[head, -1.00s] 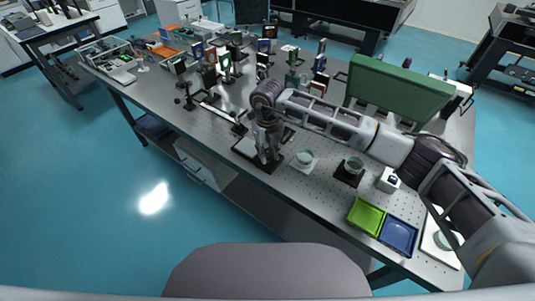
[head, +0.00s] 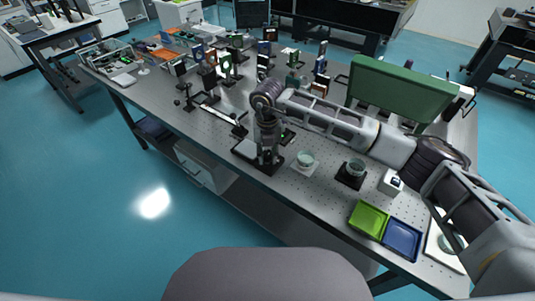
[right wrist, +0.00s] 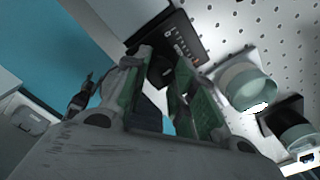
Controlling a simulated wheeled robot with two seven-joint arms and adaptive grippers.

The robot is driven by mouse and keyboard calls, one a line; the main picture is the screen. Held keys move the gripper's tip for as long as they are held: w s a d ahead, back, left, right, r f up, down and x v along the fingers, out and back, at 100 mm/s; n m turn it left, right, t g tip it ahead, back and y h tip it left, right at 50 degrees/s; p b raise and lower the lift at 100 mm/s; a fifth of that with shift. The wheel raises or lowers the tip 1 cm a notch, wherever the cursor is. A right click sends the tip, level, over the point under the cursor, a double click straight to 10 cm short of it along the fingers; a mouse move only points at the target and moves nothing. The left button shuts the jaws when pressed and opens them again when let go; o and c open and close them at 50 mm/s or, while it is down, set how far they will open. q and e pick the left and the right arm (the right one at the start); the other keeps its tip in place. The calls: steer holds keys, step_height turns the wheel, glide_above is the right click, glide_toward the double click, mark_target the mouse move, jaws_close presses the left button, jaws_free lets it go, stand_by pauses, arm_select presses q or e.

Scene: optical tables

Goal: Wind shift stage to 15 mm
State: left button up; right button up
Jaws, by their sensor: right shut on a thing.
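The shift stage (right wrist: 180,38) is a black block with small white scale marks, at the top of the right wrist view. In the head view its dark base (head: 243,149) lies near the table's front edge, partly covered by my right gripper (head: 268,160). In the right wrist view my right gripper (right wrist: 163,75) has its green-sided fingers on both sides of the stage's dark round knob (right wrist: 160,70), shut on it. The fingers hide part of the knob. The scale reading is too small to tell. My left gripper is not in view.
Right of the stage, a pale round dish on a white plate (head: 305,162) stands close by. Further right are a dark-based dish (head: 352,172), a white box (head: 391,182), a green tray (head: 368,219) and a blue tray (head: 402,238). Optics crowd the table's back left.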

mark_target(267, 156)
steer(key=shift+r, duration=0.1)
steer(key=o, duration=1)
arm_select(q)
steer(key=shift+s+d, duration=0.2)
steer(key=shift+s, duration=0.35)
arm_select(e)
steer(key=shift+o, duration=0.2)
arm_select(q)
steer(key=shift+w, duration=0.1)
arm_select(e)
steer(key=shift+r, duration=0.4)
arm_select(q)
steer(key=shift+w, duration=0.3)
arm_select(e)
step_height(267, 156, up, 11)
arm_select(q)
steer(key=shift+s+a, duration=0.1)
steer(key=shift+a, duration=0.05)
